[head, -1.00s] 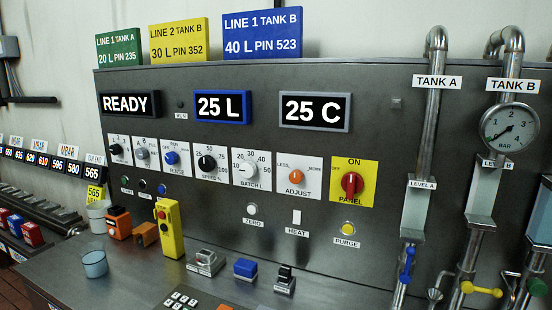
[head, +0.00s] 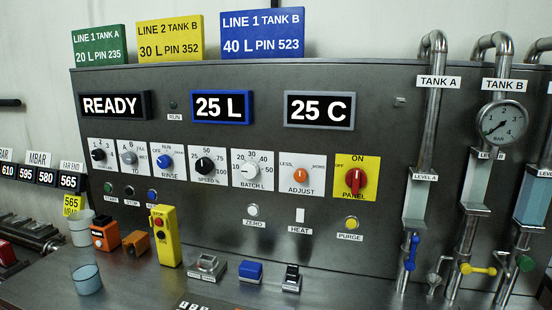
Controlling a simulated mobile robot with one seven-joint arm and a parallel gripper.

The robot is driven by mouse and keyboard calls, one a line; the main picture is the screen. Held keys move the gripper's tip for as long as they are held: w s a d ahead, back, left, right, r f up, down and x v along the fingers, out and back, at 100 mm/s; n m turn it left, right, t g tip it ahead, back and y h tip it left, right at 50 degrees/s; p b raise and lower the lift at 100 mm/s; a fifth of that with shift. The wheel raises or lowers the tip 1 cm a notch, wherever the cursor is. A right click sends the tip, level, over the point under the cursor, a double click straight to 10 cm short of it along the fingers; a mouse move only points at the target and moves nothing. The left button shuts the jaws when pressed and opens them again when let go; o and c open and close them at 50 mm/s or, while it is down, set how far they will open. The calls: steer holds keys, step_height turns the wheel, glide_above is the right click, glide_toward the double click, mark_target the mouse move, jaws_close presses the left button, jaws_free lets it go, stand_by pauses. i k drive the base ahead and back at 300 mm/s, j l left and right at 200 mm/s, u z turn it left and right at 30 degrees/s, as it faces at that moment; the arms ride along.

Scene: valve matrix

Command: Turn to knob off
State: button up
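The panel has a red rotary knob (head: 355,181) on a yellow plate (head: 371,163) marked OFF at its upper left, ON at its top and PANEL below. The knob's grip stands about upright, toward ON. Several other knobs sit in the same row to its left, including an orange ADJUST knob (head: 300,175), a BATCH L knob (head: 251,170), a SPEED % knob (head: 205,165) and a blue RINSE knob (head: 164,161). My gripper is not in view.
The displays read READY (head: 114,105), 25 L (head: 221,106) and 25 C (head: 319,108). A yellow pendant box (head: 166,238), a blue block (head: 250,271) and cups stand on the steel counter (head: 135,285). Tank pipes (head: 436,100) and a gauge (head: 502,123) stand at the right.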

mark_target(129, 158)
steer(key=i+u, duration=0.3)
steer(key=i, duration=0.2)
steer(key=i+u, duration=0.3)
steer(key=i, duration=0.25)
